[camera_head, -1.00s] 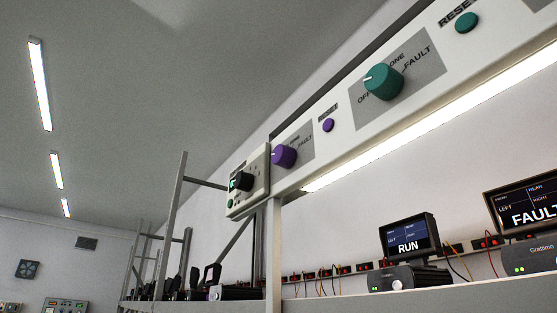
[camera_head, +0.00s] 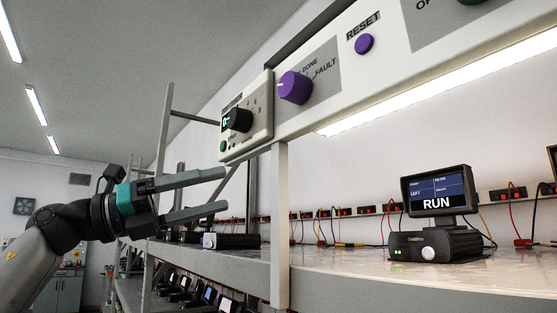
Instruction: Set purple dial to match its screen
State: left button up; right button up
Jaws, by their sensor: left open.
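The purple dial (camera_head: 295,87) sits on a grey plate on the white overhead panel. DONE and FAULT are printed around it; the label on its left side is hidden. A light mark on the dial points left. A screen (camera_head: 437,192) on the shelf below and to the right reads RUN in large letters. My left gripper (camera_head: 226,190) is open and empty, below and left of the dial, with its fingers pointing right and clear of the panel. My right gripper is not in view.
A purple RESET button (camera_head: 364,44) is right of the dial. A socket box with a black knob (camera_head: 237,120) and a green button (camera_head: 223,146) is at the panel's left end. A white post (camera_head: 280,225) stands below the panel. A black device (camera_head: 435,246) sits under the screen.

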pick_arm(q)
jog(key=s+r+m+y+p, duration=0.15)
jog(key=s+r+m, duration=0.25)
jog(key=s+r, duration=0.4)
jog(key=m+t+y+p, duration=0.1)
jog(key=m+t+y, duration=0.1)
jog(key=t+y, duration=0.15)
send_near(285, 83)
jog(key=p+x, duration=0.3)
jog(key=x, duration=0.6)
jog(key=shift+p, duration=0.3)
jog(key=shift+c, duration=0.3)
jog(key=shift+s, duration=0.1)
grip_shut()
